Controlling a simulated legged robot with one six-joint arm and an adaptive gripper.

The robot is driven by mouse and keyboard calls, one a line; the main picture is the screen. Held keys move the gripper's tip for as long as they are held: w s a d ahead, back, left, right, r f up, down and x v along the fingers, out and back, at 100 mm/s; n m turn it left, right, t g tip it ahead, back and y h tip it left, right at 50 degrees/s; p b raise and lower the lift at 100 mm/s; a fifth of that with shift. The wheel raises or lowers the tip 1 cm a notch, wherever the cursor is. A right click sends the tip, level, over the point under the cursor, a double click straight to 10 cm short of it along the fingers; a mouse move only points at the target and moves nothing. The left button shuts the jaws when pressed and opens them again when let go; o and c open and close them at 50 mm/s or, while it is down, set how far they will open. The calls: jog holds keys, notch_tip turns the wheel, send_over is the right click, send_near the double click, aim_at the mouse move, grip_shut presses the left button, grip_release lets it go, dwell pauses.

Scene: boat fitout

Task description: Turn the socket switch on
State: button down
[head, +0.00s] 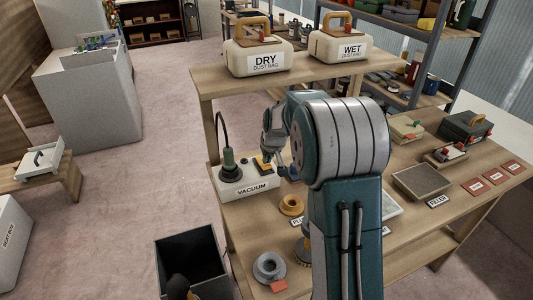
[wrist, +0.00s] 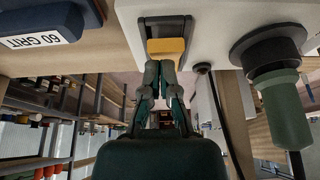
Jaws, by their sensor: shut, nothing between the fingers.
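The white socket box (head: 235,190) labelled VACUUM sits at the left end of the workbench. Its switch is a yellow rocker (wrist: 166,47) in a dark frame, seen close up in the wrist view; it also shows in the head view (head: 262,164). A dark gap shows on one side of the rocker; I cannot tell whether it is on. A green plug (head: 228,160) stands in the round socket beside it, also seen in the wrist view (wrist: 285,105). My gripper (wrist: 161,68) is shut and empty, its fingertips at the rocker's near edge. Whether they touch is unclear.
DRY (head: 258,57) and WET (head: 341,47) dust bags stand on the raised shelf behind. A dark open bin (head: 192,262) stands on the floor at left. A black cable rises from the plug.

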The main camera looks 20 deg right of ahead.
jog(key=shift+s+f, duration=0.1)
jog(key=shift+s+f, duration=0.25)
jog(key=shift+f, duration=0.15)
jog(key=shift+w+r, duration=0.4)
jog(key=shift+w, duration=0.3)
